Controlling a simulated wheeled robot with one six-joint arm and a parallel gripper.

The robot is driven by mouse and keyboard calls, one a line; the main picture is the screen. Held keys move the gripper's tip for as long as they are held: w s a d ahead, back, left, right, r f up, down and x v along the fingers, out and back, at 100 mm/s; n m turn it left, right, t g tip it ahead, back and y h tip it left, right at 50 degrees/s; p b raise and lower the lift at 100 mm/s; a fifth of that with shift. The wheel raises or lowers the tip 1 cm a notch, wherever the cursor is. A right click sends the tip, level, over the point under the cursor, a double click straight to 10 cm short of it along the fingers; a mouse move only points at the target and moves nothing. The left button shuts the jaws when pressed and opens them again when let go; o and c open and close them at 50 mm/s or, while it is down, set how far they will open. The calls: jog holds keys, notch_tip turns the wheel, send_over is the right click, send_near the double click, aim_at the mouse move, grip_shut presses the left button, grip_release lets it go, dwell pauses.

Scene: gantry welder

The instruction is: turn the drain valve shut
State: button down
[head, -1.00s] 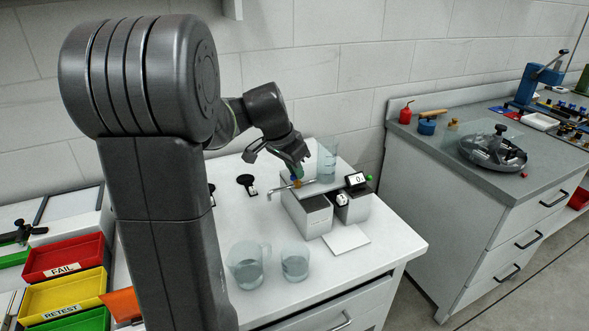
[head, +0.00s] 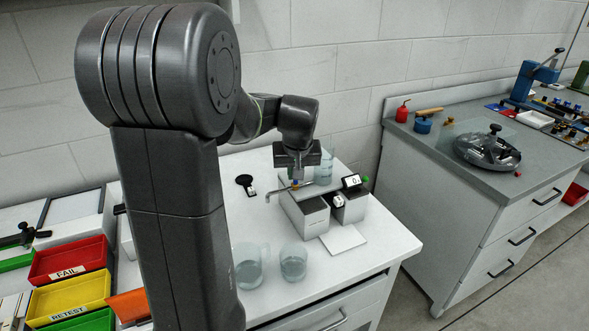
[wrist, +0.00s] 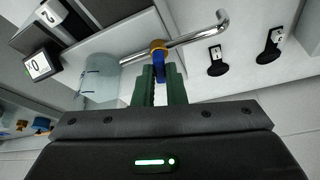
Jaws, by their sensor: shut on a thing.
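The drain valve is a small brass body (wrist: 157,46) with a blue handle (wrist: 159,72), set in a thin metal pipe (wrist: 195,38) with a bent spout. The pipe comes from a clear vessel (wrist: 97,82) holding liquid, which stands on a grey stand; the vessel also shows in the head view (head: 326,166). My gripper (wrist: 160,78) has its green fingers closed on the blue handle, one on each side. In the head view my gripper (head: 296,178) points down over the valve and partly hides it. The handle points across the pipe in the wrist view.
A small display (head: 351,181) reading 0 stands right of the valve. Two clear beakers (head: 249,266) (head: 292,262) with liquid stand at the table front. Red, yellow and green bins are at far left.

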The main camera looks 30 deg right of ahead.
jog(key=shift+d+n+y, duration=0.1)
jog(key=shift+n+y, duration=0.3)
jog(key=shift+n, duration=0.7)
jog(key=c, duration=1.5)
grip_release()
jog(key=shift+r, duration=0.15)
jog(key=v, duration=1.3)
jog(key=shift+s+r, duration=0.2)
jog(key=shift+s, duration=0.05)
